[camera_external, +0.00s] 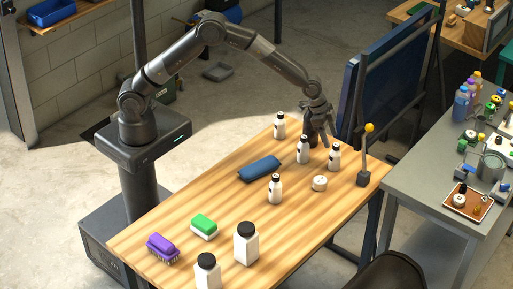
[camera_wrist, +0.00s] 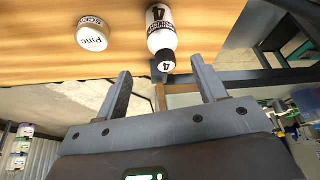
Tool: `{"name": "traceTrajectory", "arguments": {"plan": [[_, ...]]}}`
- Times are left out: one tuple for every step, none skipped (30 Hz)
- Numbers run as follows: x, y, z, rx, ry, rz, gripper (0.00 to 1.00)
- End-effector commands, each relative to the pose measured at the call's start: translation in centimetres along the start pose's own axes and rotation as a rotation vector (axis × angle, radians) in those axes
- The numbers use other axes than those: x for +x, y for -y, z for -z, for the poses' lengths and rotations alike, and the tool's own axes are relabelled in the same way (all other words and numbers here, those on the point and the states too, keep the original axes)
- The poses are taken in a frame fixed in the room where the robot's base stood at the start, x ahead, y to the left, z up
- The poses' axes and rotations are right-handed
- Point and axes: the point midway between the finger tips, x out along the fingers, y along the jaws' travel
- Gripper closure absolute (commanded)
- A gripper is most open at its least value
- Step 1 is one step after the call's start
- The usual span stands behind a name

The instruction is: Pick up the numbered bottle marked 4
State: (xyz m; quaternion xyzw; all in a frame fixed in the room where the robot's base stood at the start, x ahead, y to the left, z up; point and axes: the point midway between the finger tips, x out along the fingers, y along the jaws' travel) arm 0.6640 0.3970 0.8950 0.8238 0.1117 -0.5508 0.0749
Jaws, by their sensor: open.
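The bottle marked 4 (camera_wrist: 161,32) is white with a black cap and shows upside down at the top of the wrist view. A 4 is on its label and cap. In that view its cap lies between the two finger tips of my gripper (camera_wrist: 161,70), with nothing held. In the external view my gripper (camera_external: 320,142) points down over the far part of the table, open, among small white bottles. The numbers are too small to read there; the bottle just right of the fingers (camera_external: 334,158) may be the 4, but I cannot tell for sure.
A round white tin (camera_external: 319,183), labelled Pine in the wrist view (camera_wrist: 92,36), stands close by. Other small bottles (camera_external: 303,152) (camera_external: 279,127) (camera_external: 275,190) stand around. A blue roll (camera_external: 260,169) lies left, and a yellow-knobbed lever (camera_external: 363,178) stands at the right edge.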

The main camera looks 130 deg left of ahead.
Motion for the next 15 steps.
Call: {"name": "traceTrajectory", "arguments": {"plan": [[0.9, 0.0, 0.0, 0.000, 0.002, -0.001, 0.36], [1.3, 0.0, 0.0, 0.000, 0.001, -0.001, 0.36], [1.8, 0.0, 0.0, 0.000, 0.000, 0.000, 0.36], [2.0, 0.0, 0.1, 0.000, 0.000, 0.000, 0.36], [2.2, 0.0, 0.1, 0.000, 0.000, 0.000, 0.36], [2.5, 0.0, 0.1, 0.000, 0.000, 0.000, 0.36], [2.6, 0.0, 0.0, 0.000, 0.000, 0.000, 0.36], [2.8, 0.0, 0.0, 0.000, 0.000, 0.000, 0.36], [3.0, 0.0, 0.1, 0.000, 0.000, 0.000, 0.36], [3.1, 0.1, 0.1, 0.000, 0.000, 0.000, 0.36], [3.4, 0.1, 0.1, 0.000, 0.000, 0.000, 0.36], [3.8, 0.2, 0.2, 0.000, 0.000, 0.000, 0.36], [4.2, 0.3, 0.3, 0.000, 0.001, 0.000, 0.36], [4.7, 0.3, 0.3, 0.000, 0.001, -0.001, 0.36], [5.2, 0.5, 0.4, 0.000, 0.001, 0.000, 0.36]]}}
